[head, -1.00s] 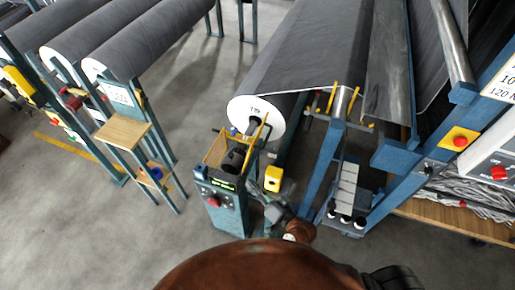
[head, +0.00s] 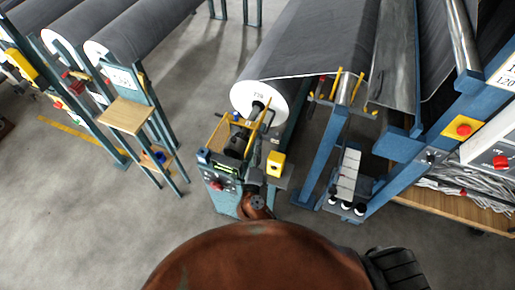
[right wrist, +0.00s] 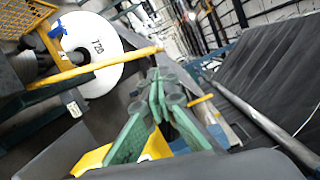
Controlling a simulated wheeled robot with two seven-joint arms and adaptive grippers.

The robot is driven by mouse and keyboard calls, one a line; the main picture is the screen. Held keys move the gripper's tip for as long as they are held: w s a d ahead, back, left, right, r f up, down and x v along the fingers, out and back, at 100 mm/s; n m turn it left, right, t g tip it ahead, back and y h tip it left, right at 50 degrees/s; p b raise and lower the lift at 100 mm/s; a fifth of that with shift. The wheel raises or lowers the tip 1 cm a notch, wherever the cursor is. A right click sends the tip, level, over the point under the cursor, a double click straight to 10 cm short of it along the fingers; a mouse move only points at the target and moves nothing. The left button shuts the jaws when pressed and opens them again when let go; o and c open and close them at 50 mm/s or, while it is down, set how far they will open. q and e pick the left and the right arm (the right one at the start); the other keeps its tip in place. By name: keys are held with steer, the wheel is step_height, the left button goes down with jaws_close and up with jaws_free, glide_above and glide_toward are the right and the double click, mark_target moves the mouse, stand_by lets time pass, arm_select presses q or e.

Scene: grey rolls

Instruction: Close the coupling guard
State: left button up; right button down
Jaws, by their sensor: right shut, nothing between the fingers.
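The coupling guard (head: 217,135) is a yellow mesh panel on the blue machine stand at the roll's near end. It stands left of the dark coupling (head: 237,146), which is exposed. A yellow bar (head: 256,134) slants up on the right. In the right wrist view the guard's mesh (right wrist: 22,14) is at top left, with a yellow bar (right wrist: 95,69) below it. My right gripper (head: 254,168) is partly hidden by its own wrist, just right of the stand. Its green fingers (right wrist: 161,86) are together and empty in the right wrist view. They look apart from the mesh. My left gripper is out of view.
A grey roll with a white end disc (head: 258,95) lies behind the stand. A yellow box (head: 276,162) is close on the gripper's right. A control panel (head: 223,178) fronts the stand. A wooden shelf (head: 126,117) stands left, with open floor between.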

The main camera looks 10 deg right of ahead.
steer(key=x, duration=0.6)
steer(key=shift+w, duration=0.2)
